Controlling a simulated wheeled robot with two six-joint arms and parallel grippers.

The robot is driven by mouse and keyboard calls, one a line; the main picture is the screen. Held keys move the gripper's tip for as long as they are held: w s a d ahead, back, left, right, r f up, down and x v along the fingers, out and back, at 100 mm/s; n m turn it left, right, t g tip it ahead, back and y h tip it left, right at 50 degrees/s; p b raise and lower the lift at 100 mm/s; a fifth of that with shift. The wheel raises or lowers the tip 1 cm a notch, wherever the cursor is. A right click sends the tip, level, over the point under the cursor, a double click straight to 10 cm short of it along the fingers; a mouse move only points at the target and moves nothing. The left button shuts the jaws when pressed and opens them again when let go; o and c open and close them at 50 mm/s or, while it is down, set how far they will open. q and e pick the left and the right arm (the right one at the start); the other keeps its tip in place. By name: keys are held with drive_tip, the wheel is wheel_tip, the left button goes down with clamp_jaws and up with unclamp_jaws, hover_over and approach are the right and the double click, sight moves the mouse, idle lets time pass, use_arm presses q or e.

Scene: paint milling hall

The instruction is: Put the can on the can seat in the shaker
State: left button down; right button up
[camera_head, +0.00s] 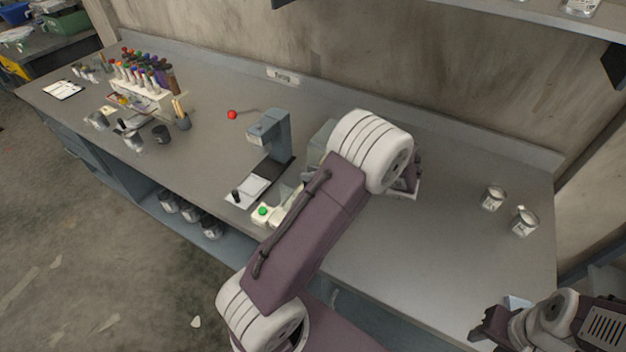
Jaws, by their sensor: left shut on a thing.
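My left arm reaches up across the middle of the view. Its gripper (409,184) shows only in part behind the white wrist joint, over the bench. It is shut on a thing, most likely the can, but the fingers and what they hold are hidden. The shaker (319,139) seems to be the grey machine behind this arm. Only a pale edge shows, along with what looks like its control box with a green button (263,211). The can seat is hidden. My right arm's end (492,324) is at the bottom right; its jaws are unclear.
Two metal cans (492,198) (525,221) stand at the right of the grey bench (450,255). A grey stand (272,130) rises left of my arm. A rack of coloured bottles (143,88) and several pots are further left. The bench between my wrist and the cans is clear.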

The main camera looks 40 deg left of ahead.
use_arm(q)
wheel_tip(320, 180, down, 3)
drive_tip(key=shift+w+r, duration=0.1)
drive_tip(key=shift+w, duration=0.05)
drive_tip(key=shift+r, duration=0.1)
drive_tip(key=c, duration=1.3)
unclamp_jaws()
drive_tip(key=shift+d+r, duration=0.1)
drive_tip(key=shift+d, duration=0.1)
drive_tip(key=v, duration=1.1)
drive_tip(key=shift+d+r+b, duration=0.1)
drive_tip(key=shift+d+b, duration=0.2)
